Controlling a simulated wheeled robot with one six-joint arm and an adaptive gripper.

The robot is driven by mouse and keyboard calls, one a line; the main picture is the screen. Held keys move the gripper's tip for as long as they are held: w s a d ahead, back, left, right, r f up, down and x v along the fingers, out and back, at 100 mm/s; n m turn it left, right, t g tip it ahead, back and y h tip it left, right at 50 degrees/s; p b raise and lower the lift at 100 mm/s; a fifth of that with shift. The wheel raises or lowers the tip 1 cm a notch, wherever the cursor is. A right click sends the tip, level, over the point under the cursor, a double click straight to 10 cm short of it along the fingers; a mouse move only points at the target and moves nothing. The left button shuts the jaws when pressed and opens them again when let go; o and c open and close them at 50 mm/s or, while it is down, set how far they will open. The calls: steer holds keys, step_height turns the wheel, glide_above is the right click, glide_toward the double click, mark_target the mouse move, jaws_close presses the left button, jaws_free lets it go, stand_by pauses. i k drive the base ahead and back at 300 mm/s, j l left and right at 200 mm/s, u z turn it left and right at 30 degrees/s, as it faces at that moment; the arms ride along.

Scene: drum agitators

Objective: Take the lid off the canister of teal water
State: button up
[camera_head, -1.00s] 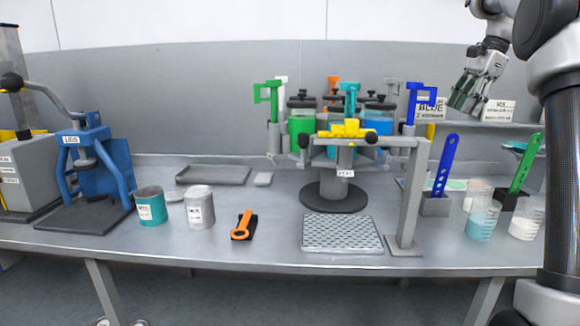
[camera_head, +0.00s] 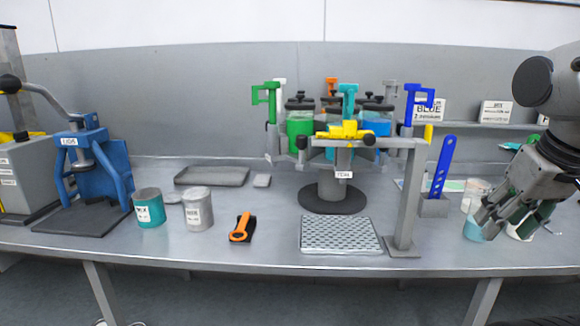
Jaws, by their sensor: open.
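A carousel stand (camera_head: 332,198) on the bench holds several clear canisters with dark, knobbed lids. One at the left holds green liquid (camera_head: 300,127) and one at the right holds bright blue liquid (camera_head: 376,125). Between them the canisters are partly hidden by the yellow fitting and a teal handle (camera_head: 348,95); I cannot make out which one holds teal water. My gripper (camera_head: 508,222) is open and empty at the right, well apart from the carousel. In the picture it overlaps the beaker of teal liquid (camera_head: 473,231) and hides most of the green paddle.
A grey post and arm (camera_head: 407,205) stand at the carousel's right front, beside a perforated plate (camera_head: 340,235). A blue paddle (camera_head: 442,165) stands in a holder. A teal can (camera_head: 149,207), a grey can (camera_head: 198,208), an orange-handled tool (camera_head: 241,228) and a blue press (camera_head: 95,165) are left.

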mark_target(332, 110)
steer(key=j, duration=0.7)
steer(key=i+j+z, duration=0.1)
steer(key=j, duration=0.55)
